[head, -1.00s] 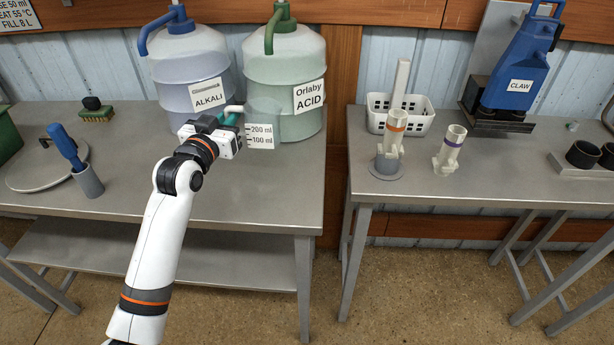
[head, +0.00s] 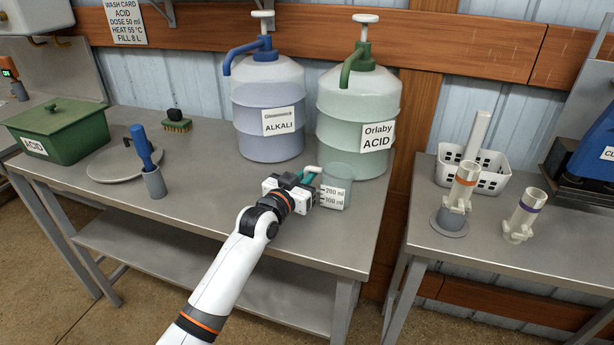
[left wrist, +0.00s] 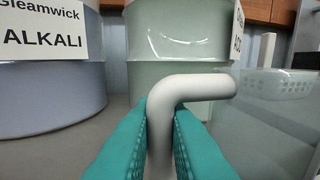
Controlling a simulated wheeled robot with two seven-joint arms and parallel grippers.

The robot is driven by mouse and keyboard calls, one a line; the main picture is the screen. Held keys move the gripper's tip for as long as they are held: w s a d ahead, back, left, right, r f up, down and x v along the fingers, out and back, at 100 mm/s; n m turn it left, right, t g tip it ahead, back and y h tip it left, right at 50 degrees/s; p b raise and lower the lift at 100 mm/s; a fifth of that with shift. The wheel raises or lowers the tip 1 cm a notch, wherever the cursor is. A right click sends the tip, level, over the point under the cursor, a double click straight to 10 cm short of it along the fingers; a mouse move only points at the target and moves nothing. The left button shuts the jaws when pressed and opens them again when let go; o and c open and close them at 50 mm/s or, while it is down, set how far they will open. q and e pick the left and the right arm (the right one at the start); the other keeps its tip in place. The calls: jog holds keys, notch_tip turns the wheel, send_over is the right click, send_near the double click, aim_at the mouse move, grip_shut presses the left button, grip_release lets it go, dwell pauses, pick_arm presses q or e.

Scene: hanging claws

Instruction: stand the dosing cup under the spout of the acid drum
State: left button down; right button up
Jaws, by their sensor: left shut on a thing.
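The clear dosing cup (head: 336,189), marked 100 and 200 ml, is upright in front of the acid drum (head: 345,114). My left gripper (head: 308,176) is shut on its white handle from the left. In the left wrist view the handle (left wrist: 192,88) stands between teal fingers (left wrist: 160,125), and the clear cup wall (left wrist: 268,115) is at the right. The drum is pale green, with a green spout (head: 347,72) pointing forward and left. The cup shows below the spout in the picture; whether it touches the table is unclear. My right gripper is not in view.
The blue-spouted alkali drum (head: 262,145) stands left of the acid drum. The table (head: 215,195) is clear between the holder and my gripper.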

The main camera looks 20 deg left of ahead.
pick_arm(q)
jog(key=c, duration=1.5)
grip_release()
jog(key=shift+f, duration=0.1)
jog(key=shift+o, duration=0.2)
jog(key=v, duration=1.2)
